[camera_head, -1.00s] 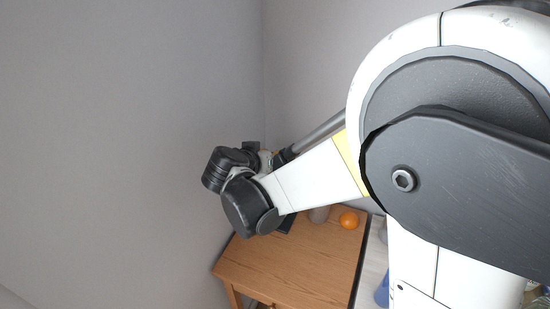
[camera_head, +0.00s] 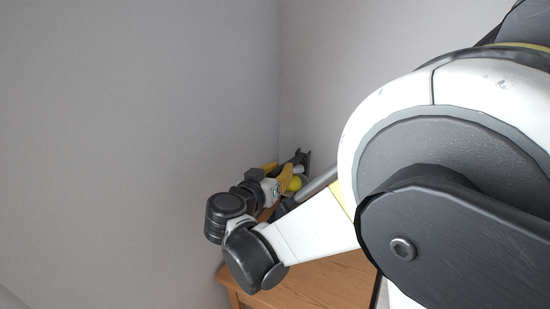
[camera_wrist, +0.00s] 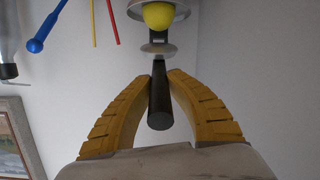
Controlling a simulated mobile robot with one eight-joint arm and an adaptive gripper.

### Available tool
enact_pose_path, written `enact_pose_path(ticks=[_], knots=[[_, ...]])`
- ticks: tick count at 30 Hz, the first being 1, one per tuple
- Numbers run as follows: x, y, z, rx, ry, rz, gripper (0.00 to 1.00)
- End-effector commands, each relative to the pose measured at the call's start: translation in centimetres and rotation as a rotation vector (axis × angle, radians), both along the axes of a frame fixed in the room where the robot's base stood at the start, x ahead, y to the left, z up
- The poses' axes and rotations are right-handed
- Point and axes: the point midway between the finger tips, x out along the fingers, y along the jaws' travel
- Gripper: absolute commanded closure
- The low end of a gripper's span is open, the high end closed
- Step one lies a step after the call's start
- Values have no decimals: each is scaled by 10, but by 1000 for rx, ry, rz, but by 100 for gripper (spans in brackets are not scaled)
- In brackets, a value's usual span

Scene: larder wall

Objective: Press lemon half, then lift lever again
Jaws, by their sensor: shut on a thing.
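In the wrist view, my gripper (camera_wrist: 161,78) has its two yellow fingers closed around a black lever handle (camera_wrist: 160,112), whose rounded end points at the camera. Beyond the fingertips, a yellow lemon half (camera_wrist: 159,16) sits at the metal press (camera_wrist: 158,50), at the top edge of the view. In the head view, my gripper (camera_head: 280,174) is up by the wall corner, with a bright yellow round shape, seemingly the lemon half (camera_head: 295,184), beside it. My arm and fingers partly hide the press there, so its exact lever angle is unclear.
A wooden table (camera_head: 318,283) stands below my arm, largely covered by it. In the wrist view, a blue-ended rod (camera_wrist: 38,44), thin yellow and red sticks (camera_wrist: 112,22) and a framed picture (camera_wrist: 18,140) are on the left. The right side looks clear.

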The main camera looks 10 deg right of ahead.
Motion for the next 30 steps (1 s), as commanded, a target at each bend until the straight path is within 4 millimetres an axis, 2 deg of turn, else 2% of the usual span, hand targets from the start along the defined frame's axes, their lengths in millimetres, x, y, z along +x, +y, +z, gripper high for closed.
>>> enact_pose_path(ticks=[2,3,4,5,14,17,30], knots=[[0,0,0,0,0,-1,100],[0,0,0,0,0,-1,69],[0,0,0,0,0,-1,60],[0,0,0,0,0,-1,57],[-1,1,0,0,0,0,57],[-7,5,2,-1,1,1,57],[-80,52,24,-1,0,2,57]])
